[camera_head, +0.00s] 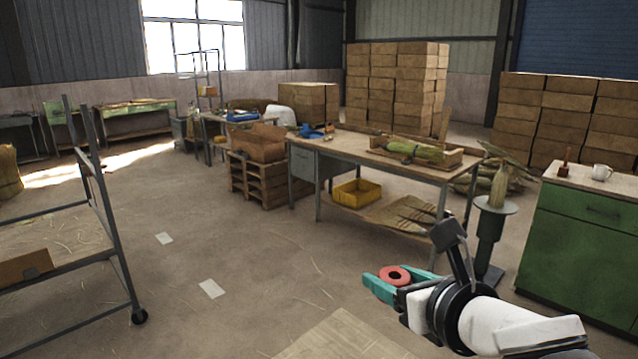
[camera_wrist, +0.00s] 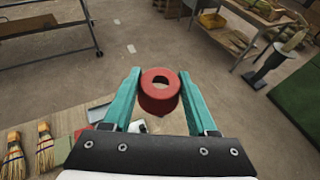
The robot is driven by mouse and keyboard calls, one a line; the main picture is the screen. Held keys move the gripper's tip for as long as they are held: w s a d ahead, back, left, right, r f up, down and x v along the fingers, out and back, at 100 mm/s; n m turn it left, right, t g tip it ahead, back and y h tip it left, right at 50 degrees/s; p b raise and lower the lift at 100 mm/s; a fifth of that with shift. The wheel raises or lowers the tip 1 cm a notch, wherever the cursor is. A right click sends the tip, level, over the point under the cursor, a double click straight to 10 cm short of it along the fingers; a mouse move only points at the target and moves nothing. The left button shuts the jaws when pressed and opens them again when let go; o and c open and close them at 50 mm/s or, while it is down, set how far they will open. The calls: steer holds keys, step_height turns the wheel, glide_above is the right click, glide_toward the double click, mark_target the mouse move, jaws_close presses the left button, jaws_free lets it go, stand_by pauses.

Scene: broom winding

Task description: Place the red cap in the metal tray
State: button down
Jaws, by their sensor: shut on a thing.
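The red cap (camera_head: 394,275) is a short round ring with a hole in its top. My gripper (camera_head: 388,280) is shut on it, with its teal fingers on either side, and holds it in the air above the floor. In the wrist view the cap (camera_wrist: 158,97) sits between the two fingers of my gripper (camera_wrist: 159,80), its opening facing the camera. I cannot make out a metal tray for certain in either view.
In the wrist view, brooms (camera_wrist: 44,148) lie on a light surface at lower left. A workbench (camera_head: 350,152) with a yellow bin (camera_head: 359,192) below stands ahead. A green cabinet (camera_head: 575,240) is at right, a wheeled rack (camera_head: 110,215) at left. Open floor lies between.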

steer(key=w+a+f+n+g+y, duration=0.25)
steer(key=a+f, duration=0.25)
steer(key=f, duration=0.4)
steer(key=w+a+f+n+g+y, duration=0.2)
steer(key=a+f+n+g+y, duration=0.15)
steer(key=f, duration=0.55)
steer(key=w+a+f+n+g+y, duration=0.25)
steer(key=a+f+n, duration=0.2)
steer(key=f, duration=0.45)
steer(key=shift+m+t, duration=0.25)
steer(key=shift+t, duration=0.1)
steer(key=a+f, duration=0.2)
steer(key=a, duration=0.2)
steer(key=a+f, duration=0.3)
steer(key=a, duration=0.1)
steer(key=a+f, duration=0.2)
steer(key=a, duration=0.2)
steer(key=shift+w+f, duration=0.35)
steer(key=shift+w, duration=0.05)
step_height(320, 180, down, 4)
steer(key=shift+a, duration=0.15)
steer(key=shift+f, duration=0.3)
steer(key=shift+f, duration=0.35)
steer(key=shift+c, duration=1)
jaws_free()
